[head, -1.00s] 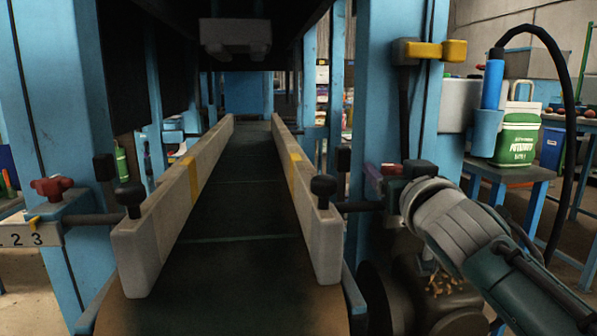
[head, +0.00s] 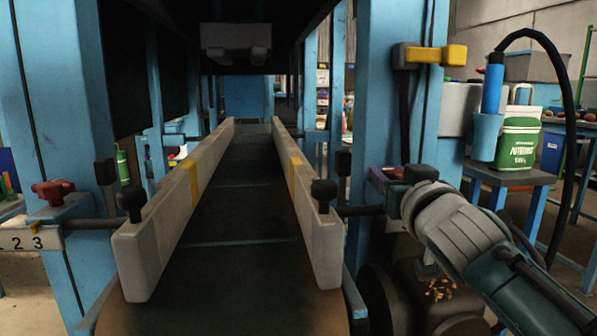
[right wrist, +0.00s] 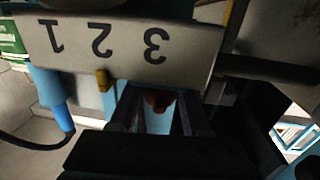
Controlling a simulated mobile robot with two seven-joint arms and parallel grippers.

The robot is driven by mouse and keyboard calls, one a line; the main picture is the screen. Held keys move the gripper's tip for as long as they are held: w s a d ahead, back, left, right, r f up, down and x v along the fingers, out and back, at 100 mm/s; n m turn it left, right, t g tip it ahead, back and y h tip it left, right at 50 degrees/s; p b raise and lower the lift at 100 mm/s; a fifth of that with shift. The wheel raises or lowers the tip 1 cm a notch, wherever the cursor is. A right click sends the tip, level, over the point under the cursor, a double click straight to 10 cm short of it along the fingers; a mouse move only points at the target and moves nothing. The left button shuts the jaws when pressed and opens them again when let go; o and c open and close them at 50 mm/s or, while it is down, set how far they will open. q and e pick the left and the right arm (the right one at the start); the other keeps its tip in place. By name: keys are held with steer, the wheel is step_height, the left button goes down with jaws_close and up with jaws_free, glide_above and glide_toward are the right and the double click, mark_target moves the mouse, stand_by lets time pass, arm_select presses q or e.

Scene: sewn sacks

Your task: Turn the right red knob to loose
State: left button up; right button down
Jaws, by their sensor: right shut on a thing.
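The right red knob (right wrist: 157,101) shows between the fingers of my right gripper (right wrist: 160,108) in the right wrist view. The gripper is shut on it, and the fingers hide most of it. In the head view the right knob (head: 380,178) is a small dark red patch beside my right gripper (head: 397,184), at the right post. A pale scale plate (right wrist: 130,40) with 1, 2, 3 and a yellow pointer (right wrist: 102,80) sits close to the fingers, upside down in the wrist view. My left gripper is not in view.
The left red knob (head: 52,191) sits on the left post above its own scale plate (head: 30,239). Two pale guide rails flank the dark conveyor belt (head: 235,215).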

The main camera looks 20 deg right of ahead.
steer(key=shift+r+n+y+p, duration=0.25)
steer(key=shift+n+y+p, duration=0.35)
steer(key=shift+y+p, duration=0.3)
steer(key=shift+f+t+p, duration=0.1)
steer(key=shift+t+p, duration=0.2)
steer(key=shift+f, duration=0.15)
steer(key=shift+c, duration=2.3)
jaws_free()
steer(key=p+v, duration=0.2)
steer(key=v, duration=0.8)
